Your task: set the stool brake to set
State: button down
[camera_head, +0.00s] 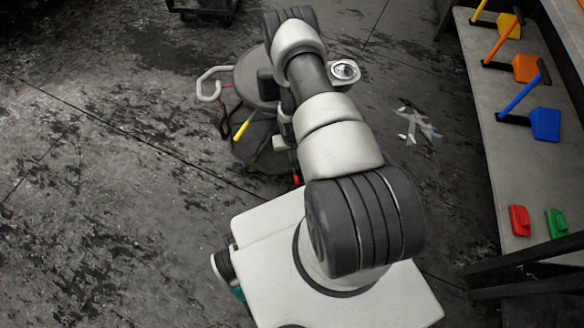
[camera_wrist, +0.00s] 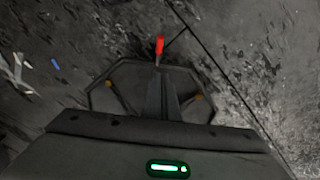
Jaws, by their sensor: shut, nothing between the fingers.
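The stool (camera_head: 252,78) stands ahead of me, its round grey seat and dark lower part partly covered by my arm. In the wrist view its dark many-sided lower part (camera_wrist: 105,100) lies beneath my gripper. A red-tipped lever (camera_wrist: 160,44), apparently the brake, sticks out from that part's edge. A small red tip (camera_head: 296,180) also shows low beside my arm in the head view. My gripper (camera_wrist: 164,72) is shut and empty, with its tips just short of the red lever in the picture. I cannot tell the height gap or the brake's setting. My arm hides the gripper in the head view.
A pale loop handle (camera_head: 208,86), a yellow handle (camera_head: 241,131) and a metal cup (camera_head: 344,71) surround the stool. Scraps (camera_head: 420,125) lie on the floor to its right. A bench (camera_head: 508,175) with coloured tools stands at right. The floor at left is clear.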

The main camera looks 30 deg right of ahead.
jog(key=shift+s, duration=0.15)
jog(key=b, duration=0.4)
send_over(296, 178)
jog(key=w, duration=0.2)
notch_tip(296, 178, down, 11)
jog(key=shift+s+a+r, duration=0.1)
jog(key=shift+a+r, duration=0.05)
jog(key=shift+s+f, duration=0.6)
jog(key=shift+f, duration=0.3)
jog(key=shift+s+f+b, duration=0.25)
jog(key=shift+f+b, duration=0.1)
jog(key=shift+f, duration=0.1)
jog(key=shift+s+a, duration=0.15)
jog(key=shift+s, duration=0.05)
jog(key=shift+f, duration=0.15)
